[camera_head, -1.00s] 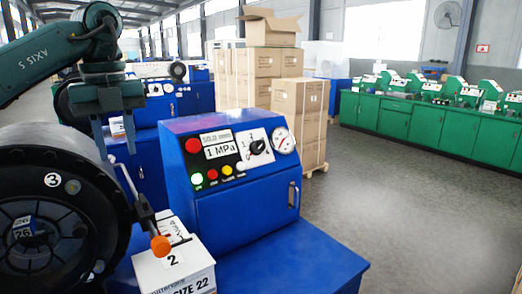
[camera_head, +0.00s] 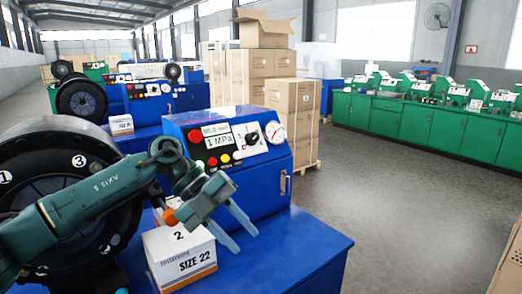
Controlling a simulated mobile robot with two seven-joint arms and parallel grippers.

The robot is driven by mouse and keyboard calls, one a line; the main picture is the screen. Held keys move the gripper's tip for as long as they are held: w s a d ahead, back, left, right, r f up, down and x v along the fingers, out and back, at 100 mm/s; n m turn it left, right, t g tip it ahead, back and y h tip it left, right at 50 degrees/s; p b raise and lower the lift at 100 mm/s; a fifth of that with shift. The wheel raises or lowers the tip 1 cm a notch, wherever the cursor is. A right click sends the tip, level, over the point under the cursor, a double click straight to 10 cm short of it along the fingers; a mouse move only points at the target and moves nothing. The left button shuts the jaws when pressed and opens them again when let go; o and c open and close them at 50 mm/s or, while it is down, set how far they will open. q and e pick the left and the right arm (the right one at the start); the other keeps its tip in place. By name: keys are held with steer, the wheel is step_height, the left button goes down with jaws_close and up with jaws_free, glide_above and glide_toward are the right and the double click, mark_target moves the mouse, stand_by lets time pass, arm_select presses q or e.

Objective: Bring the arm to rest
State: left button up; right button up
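My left arm (camera_head: 85,205) is teal and comes in from the left, low across the front of the crimper (camera_head: 95,150). My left gripper (camera_head: 246,241) points down and to the right, its two grey-blue fingers apart with nothing between them. It is in front of the blue control box (camera_head: 245,191), to the right of the white "SIZE 22" box (camera_head: 182,262). The arm hides part of the crimper and of the lever with the orange knob (camera_head: 170,217). My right gripper is not in view.
The blue table top (camera_head: 300,250) is clear at the right. Stacked cartons (camera_head: 293,110) stand on a pallet behind the control box. More blue machines (camera_head: 150,100) stand behind on the left, green cabinets (camera_head: 400,120) on the right. Open grey floor (camera_head: 400,210) lies between.

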arm_select(q)
steer(key=s+d+f+n+t+h, duration=0.2)
steer(key=d+n+h, duration=0.1)
steer(key=d+h, duration=0.25)
steer(key=s+d+f+n+t+h, duration=0.1)
steer(key=s+d+f+n+h, duration=0.1)
steer(key=d+h, duration=0.4)
steer(key=s+a+f+n+t+y, duration=0.1)
steer(key=a+f+n+t+y, duration=0.55)
steer(key=f+n+t, duration=0.35)
steer(key=s+a+f+n+t+y, duration=0.1)
steer(key=a+f+n+t+y, duration=0.55)
steer(key=f+n, duration=0.4)
steer(key=s+a+f+n+g+y, duration=0.4)
steer(key=s+a+f+n+g, duration=0.2)
steer(key=s+a+f, duration=0.3)
steer(key=s+f, duration=0.3)
steer(key=s, duration=0.2)
steer(key=shift+s+a+f, duration=0.35)
